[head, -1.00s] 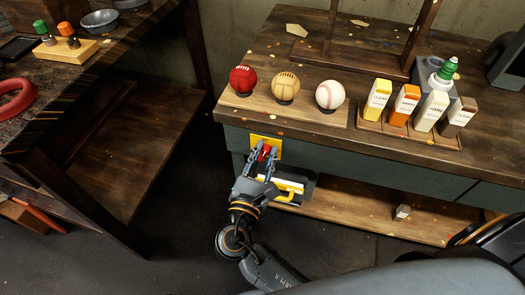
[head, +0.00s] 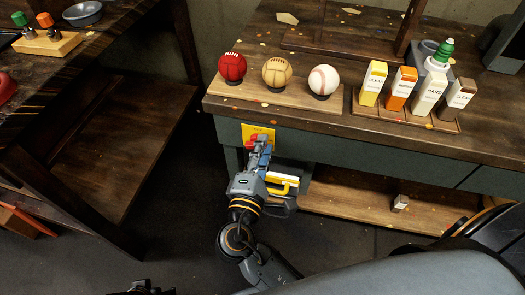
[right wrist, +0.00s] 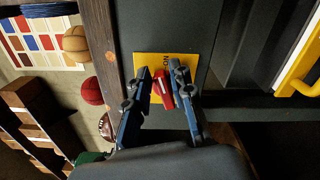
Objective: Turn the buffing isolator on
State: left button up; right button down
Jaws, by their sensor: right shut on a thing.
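The buffing isolator is a yellow plate (head: 256,131) on the dark bench front, below the balls. Its red handle (head: 252,143) shows above my right fingertips. In the right wrist view the yellow plate (right wrist: 180,68) carries dark lettering beside the red handle (right wrist: 162,90), which sits slightly tilted between the fingers. My right gripper (head: 260,146) is shut on the red handle; it also shows in the right wrist view (right wrist: 162,84). Part of the handle is hidden by the fingers. A dark piece at the bottom edge of the head view (head: 146,288) may be my left gripper; its jaws cannot be made out.
Red, tan and white balls (head: 323,79) stand on a wooden board on the bench. Several labelled bottles (head: 400,88) stand in a rack to the right. A yellow handle (head: 284,187) is close beside my right gripper. A second bench (head: 100,115) stands at left.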

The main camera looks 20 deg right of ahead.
pick_arm(q)
jog(key=b+v, duration=0.2)
jog(key=v, duration=0.6)
jog(key=shift+w+r+t, duration=0.2)
jog(key=shift+r+t, duration=0.1)
jog(key=shift+r, duration=0.05)
pick_arm(e)
jog(key=m, duration=0.1)
jog(key=f+m, duration=0.1)
jog(key=m, duration=0.1)
jog(key=shift+a+m, duration=0.2)
jog(key=shift+m, duration=0.1)
pick_arm(q)
jog(key=shift+a, duration=0.1)
pick_arm(e)
jog(key=c, duration=1.4)
grip_release()
pick_arm(q)
jog(key=shift+a, duration=0.1)
pick_arm(e)
jog(key=shift+o, duration=0.2)
jog(key=v, duration=1.2)
jog(key=shift+w+a, duration=0.1)
jog(key=shift+w, duration=0.05)
